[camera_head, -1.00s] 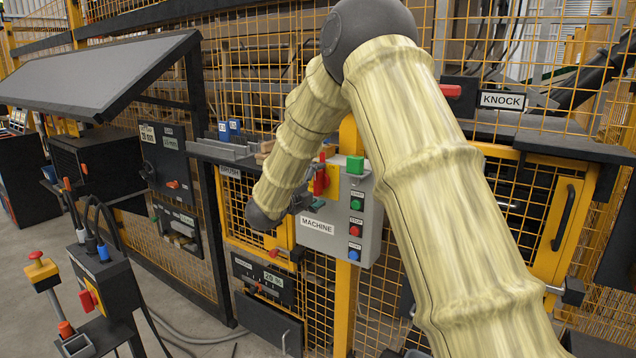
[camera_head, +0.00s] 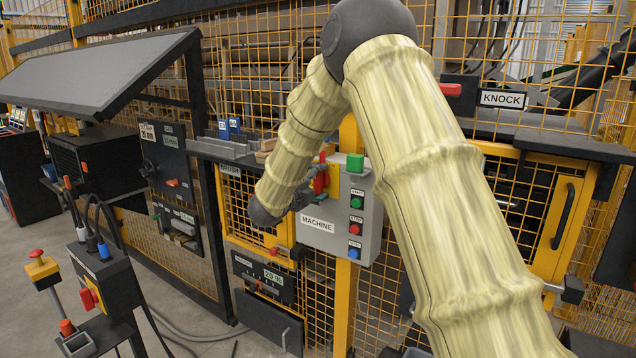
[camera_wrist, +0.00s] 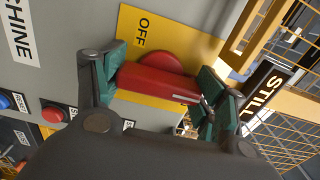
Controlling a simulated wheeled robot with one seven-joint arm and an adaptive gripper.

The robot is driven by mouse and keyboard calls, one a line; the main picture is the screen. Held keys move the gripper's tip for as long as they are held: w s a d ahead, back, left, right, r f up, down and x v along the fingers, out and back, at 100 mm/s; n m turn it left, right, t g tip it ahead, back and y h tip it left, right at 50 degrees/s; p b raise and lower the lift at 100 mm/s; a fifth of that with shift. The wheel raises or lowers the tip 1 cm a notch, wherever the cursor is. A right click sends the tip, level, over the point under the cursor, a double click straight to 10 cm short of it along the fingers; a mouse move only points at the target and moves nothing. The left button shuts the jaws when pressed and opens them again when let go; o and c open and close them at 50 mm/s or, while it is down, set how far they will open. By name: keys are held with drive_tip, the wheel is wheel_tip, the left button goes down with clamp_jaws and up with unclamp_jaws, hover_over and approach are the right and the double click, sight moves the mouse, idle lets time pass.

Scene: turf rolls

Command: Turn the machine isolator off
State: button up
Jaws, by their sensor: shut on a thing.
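The machine isolator is a red handle (camera_head: 320,181) on a yellow plate (camera_head: 332,183), on the left part of a grey box labelled MACHINE (camera_head: 344,222). In the head view the handle looks about upright. In the wrist view the red handle (camera_wrist: 158,82) lies between the green-padded fingers of my gripper (camera_wrist: 160,88), which is shut on it. A round red hub shows behind it. The word OFF (camera_wrist: 141,32) is readable on the yellow plate; other plate markings are hidden. In the head view my gripper (camera_head: 307,192) is small and partly hidden by my arm.
Yellow mesh fencing surrounds the box. A STILL sign (camera_wrist: 262,92) shows beside it in the wrist view. A control pedestal (camera_head: 105,280) stands at the left.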

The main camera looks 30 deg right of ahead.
drive_tip(key=n+p, duration=0.2)
drive_tip(key=n, duration=0.2)
drive_tip(key=shift+n, duration=0.4)
drive_tip(key=n+p, duration=0.3)
drive_tip(key=n, duration=0.1)
drive_tip(key=shift+r+n, duration=0.1)
drive_tip(key=shift+n, duration=0.2)
drive_tip(key=n+p, duration=0.3)
drive_tip(key=n, duration=0.2)
drive_tip(key=shift+p, duration=0.3)
drive_tip(key=shift+n+p, duration=0.9)
drive_tip(key=shift+n, duration=0.7)
drive_tip(key=shift+f, duration=0.2)
drive_tip(key=o, duration=1)
drive_tip(key=v, duration=1.2)
